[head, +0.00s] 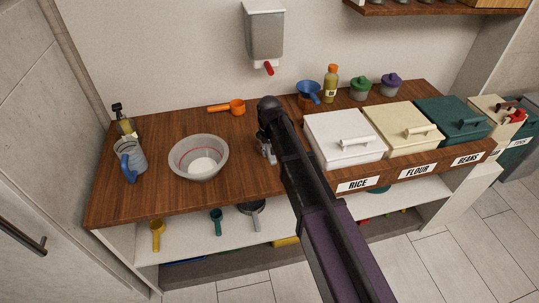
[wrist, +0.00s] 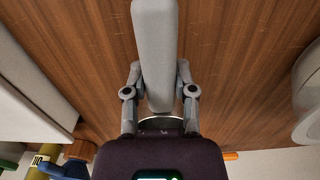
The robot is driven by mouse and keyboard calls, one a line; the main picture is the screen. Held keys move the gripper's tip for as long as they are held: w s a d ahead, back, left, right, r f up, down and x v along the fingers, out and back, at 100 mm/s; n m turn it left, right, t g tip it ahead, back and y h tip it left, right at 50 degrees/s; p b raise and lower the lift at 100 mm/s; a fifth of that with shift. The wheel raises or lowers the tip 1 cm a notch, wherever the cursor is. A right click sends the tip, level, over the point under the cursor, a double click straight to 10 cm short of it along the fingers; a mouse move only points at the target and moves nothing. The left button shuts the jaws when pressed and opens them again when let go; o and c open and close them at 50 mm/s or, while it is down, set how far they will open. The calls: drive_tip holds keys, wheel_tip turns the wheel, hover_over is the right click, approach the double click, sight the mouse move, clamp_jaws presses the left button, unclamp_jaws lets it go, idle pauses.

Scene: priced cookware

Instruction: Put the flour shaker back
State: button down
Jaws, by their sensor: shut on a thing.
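My gripper (head: 267,152) is low over the wooden counter, between the pale bowl and the white RICE bin, and partly hidden by my arm. In the wrist view my gripper (wrist: 158,85) has a finger on each side of a long, smooth, pale grey thing (wrist: 155,45) and is shut on it. The cream bin labelled FLOUR (head: 404,132) stands right of the RICE bin (head: 344,138), lid on.
The bowl (head: 198,158) and a measuring jug (head: 130,158) stand at left. An orange scoop (head: 228,107) lies at the back. A wall dispenser (head: 265,32) hangs above. A blue funnel (head: 309,91), a bottle (head: 330,84) and small jars stand behind the bins. The counter's front left is clear.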

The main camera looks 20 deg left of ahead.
drive_tip(key=shift+f, duration=0.25)
drive_tip(key=shift+c, duration=2.2)
unclamp_jaws()
drive_tip(key=shift+r, duration=0.2)
wheel_tip(320, 180, up, 12)
drive_tip(key=p, duration=1.2)
drive_tip(key=shift+d, duration=0.15)
drive_tip(key=s+d+m, duration=0.2)
drive_tip(key=s+d, duration=0.1)
drive_tip(key=d, duration=1)
drive_tip(key=s+d+m, duration=0.2)
drive_tip(key=s+d, duration=0.2)
drive_tip(key=d, duration=0.9)
drive_tip(key=s+d+m, duration=0.2)
drive_tip(key=s+d, duration=0.2)
drive_tip(key=d, duration=0.9)
drive_tip(key=shift+s+d, duration=0.15)
drive_tip(key=shift+d, duration=0.1)
